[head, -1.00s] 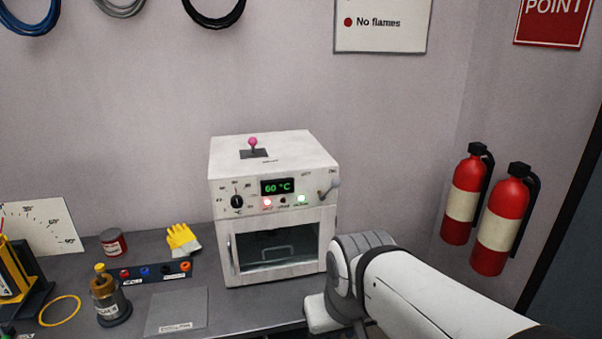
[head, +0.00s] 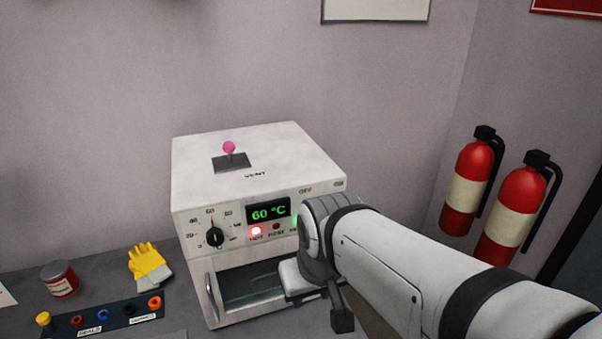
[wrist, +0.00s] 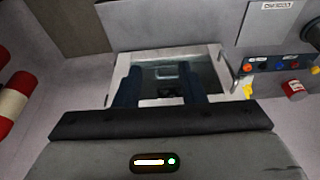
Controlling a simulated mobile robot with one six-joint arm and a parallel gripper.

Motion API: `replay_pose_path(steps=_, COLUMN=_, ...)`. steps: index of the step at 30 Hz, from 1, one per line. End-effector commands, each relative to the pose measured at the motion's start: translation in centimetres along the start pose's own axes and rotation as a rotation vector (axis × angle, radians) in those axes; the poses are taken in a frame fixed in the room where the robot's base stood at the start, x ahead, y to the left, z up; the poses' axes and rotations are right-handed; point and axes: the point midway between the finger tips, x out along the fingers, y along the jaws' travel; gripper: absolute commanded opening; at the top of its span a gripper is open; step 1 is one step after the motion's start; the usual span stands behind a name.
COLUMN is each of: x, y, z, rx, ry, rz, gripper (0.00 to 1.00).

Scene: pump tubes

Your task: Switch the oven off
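The white oven (head: 255,160) stands on the bench against the wall, with its glass door shut. Its display (head: 268,213) reads 60 °C, a red light (head: 256,231) glows and a green light is partly covered. A black dial (head: 215,237) sits at the left of the panel. The lever at the panel's right end, under the OFF side, is hidden behind my arm. A pink-knobbed vent lever (head: 229,149) stands on top. In the wrist view, my gripper (wrist: 160,80) is open and empty, its dark fingers apart in front of the oven's window (wrist: 162,72).
Two red fire extinguishers (head: 467,180) hang on the wall at the right. Yellow gloves (head: 148,265), a red can (head: 60,279) and a seals rack (head: 102,315) lie left of the oven.

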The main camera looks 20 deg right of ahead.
Motion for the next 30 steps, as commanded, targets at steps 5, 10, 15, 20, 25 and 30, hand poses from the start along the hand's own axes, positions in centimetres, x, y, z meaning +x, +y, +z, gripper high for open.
replay_pose_path(steps=5, x=0.0, y=0.0, z=0.0, rx=0.000, ry=-0.001, rz=0.000, gripper=0.41)
replay_pose_path(steps=10, x=-1.2, y=1.1, z=-2.5, rx=0.011, ry=-0.032, rz=-0.001, gripper=0.50)
replay_pose_path(steps=15, x=-3.5, y=4.1, z=-8.9, rx=0.011, ry=-0.118, rz=-0.026, gripper=0.50)
replay_pose_path(steps=20, x=-5.0, y=8.5, z=-15.2, rx=-0.001, ry=-0.202, rz=-0.082, gripper=0.50)
replay_pose_path(steps=25, x=-5.5, y=13.2, z=-19.7, rx=-0.021, ry=-0.258, rz=-0.151, gripper=0.50)
replay_pose_path(steps=30, x=-5.7, y=16.0, z=-21.7, rx=-0.038, ry=-0.280, rz=-0.195, gripper=0.50)
